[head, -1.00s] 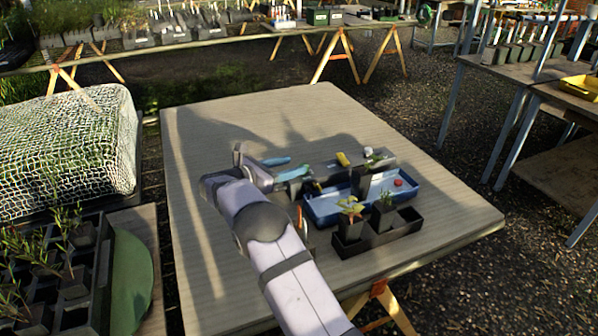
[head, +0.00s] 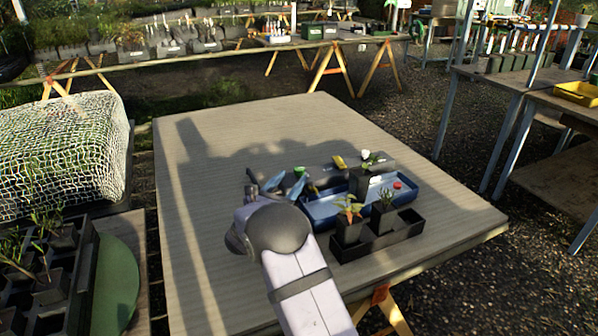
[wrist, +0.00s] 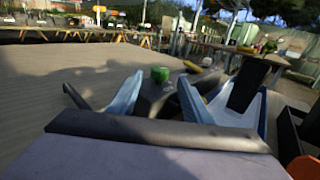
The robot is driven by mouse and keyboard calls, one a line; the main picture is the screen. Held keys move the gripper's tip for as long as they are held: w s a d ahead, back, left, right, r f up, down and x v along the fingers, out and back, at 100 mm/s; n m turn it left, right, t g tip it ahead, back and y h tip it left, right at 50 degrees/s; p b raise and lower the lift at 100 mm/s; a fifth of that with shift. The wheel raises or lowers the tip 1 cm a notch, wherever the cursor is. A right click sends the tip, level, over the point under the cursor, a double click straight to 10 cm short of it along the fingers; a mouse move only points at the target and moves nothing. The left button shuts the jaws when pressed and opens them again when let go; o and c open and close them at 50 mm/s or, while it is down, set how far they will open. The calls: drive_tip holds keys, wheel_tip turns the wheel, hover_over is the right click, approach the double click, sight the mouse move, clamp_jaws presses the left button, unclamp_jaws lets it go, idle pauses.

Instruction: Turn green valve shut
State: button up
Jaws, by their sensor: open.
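The green valve (head: 299,170) is a small green knob on the dark grey manifold (head: 322,176), behind the blue tray. In the wrist view the green knob (wrist: 160,74) stands just beyond and between my fingertips. My gripper (head: 286,181) is open, its two blue fingers spread and pointing at the valve; it also shows in the wrist view (wrist: 162,92). The fingers appear apart from the knob, with nothing between them. A yellow handle (head: 339,162) and a white knob (head: 365,155) sit farther right along the manifold.
The blue tray (head: 330,207) with a red knob (head: 398,185) lies right of my gripper. A black tray (head: 378,243) holds small potted plants in front of it. Another black pot (head: 359,183) stands by the blue tray. The table's left and back (head: 225,135) are clear.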

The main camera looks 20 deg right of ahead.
sight(296, 173)
drive_tip(key=shift+x, duration=3.25)
drive_tip(key=c, duration=1.1)
